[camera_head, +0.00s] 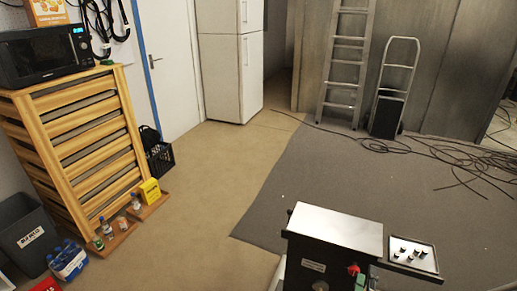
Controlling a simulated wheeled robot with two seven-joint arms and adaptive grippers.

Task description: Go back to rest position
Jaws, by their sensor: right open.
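The task names no object. At the bottom, a dark machine (306,262) with a flat light-grey top stands on the floor, with a red knob (353,269) on its front. A small tray (429,264) with several small dark pieces adjoins its right side. I cannot pick out the fingertips of my right gripper clearly; it is open, and I see nothing held. My left gripper is not in view.
A slatted wooden unit (88,150) bears a microwave (40,57) at left. A grey bin (27,238) and bottles (68,262) stand near it. A fridge (230,60), ladder (346,70), hand truck (392,90) and loose cables (462,165) are behind. The middle floor is clear.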

